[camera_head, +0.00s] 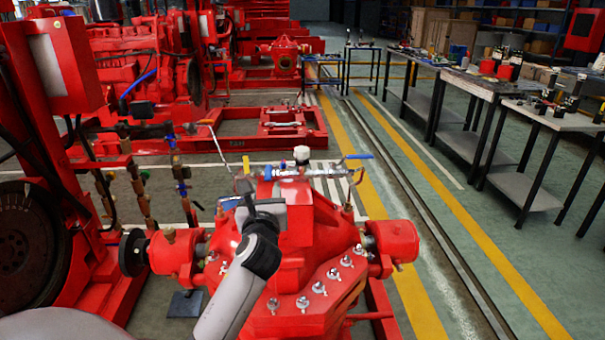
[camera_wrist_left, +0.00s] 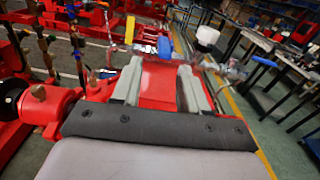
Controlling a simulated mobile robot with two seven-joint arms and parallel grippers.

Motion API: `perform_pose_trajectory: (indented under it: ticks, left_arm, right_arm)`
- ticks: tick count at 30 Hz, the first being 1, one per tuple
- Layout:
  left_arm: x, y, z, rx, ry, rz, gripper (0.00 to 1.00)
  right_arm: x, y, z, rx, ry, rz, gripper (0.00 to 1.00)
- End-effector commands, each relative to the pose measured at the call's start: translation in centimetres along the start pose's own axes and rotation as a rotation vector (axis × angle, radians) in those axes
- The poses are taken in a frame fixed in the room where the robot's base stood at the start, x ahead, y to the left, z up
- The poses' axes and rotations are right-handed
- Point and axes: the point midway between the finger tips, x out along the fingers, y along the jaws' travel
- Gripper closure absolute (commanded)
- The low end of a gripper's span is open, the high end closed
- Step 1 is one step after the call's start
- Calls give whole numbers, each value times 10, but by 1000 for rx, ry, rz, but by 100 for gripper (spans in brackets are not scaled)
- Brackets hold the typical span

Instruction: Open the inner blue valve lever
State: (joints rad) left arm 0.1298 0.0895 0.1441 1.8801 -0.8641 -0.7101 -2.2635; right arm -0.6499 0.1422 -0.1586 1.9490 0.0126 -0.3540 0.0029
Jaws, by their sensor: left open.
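The red pump (camera_head: 320,255) stands in front of me with a thin metal pipe assembly (camera_head: 318,171) across its top. One blue valve lever (camera_head: 271,156), the inner one, stands up at the left part of the pipe. A second blue lever (camera_head: 360,156) lies out at the right end. My left gripper (camera_head: 258,205) is over the pump, on the near side of the inner lever. In the left wrist view its two grey fingers (camera_wrist_left: 160,85) are apart and empty. The inner lever (camera_wrist_left: 165,47) shows beyond the fingertips, near the middle of the gap. My right gripper is not in view.
A white-capped fitting (camera_head: 301,155) stands between the two levers, close to the pipe. Red engine machinery (camera_head: 40,200) and brown pipework (camera_head: 145,190) stand to the left. Workbenches (camera_head: 465,85) line the right side. The green floor with yellow stripes (camera_head: 410,265) is clear right of the pump.

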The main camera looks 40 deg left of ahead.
Motion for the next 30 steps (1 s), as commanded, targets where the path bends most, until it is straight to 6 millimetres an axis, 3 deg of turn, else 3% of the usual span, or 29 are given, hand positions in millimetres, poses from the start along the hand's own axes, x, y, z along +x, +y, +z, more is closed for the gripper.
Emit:
perform_pose_trajectory:
  ticks: [8,21,30]
  left_arm:
    - [13,4,10,68,-19,26,56]
    - [66,5,10,64,-18,24,56]
    - [76,6,10,64,-17,24,56]
  right_arm:
    - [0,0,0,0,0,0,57]
    - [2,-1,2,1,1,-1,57]
    - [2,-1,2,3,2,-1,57]
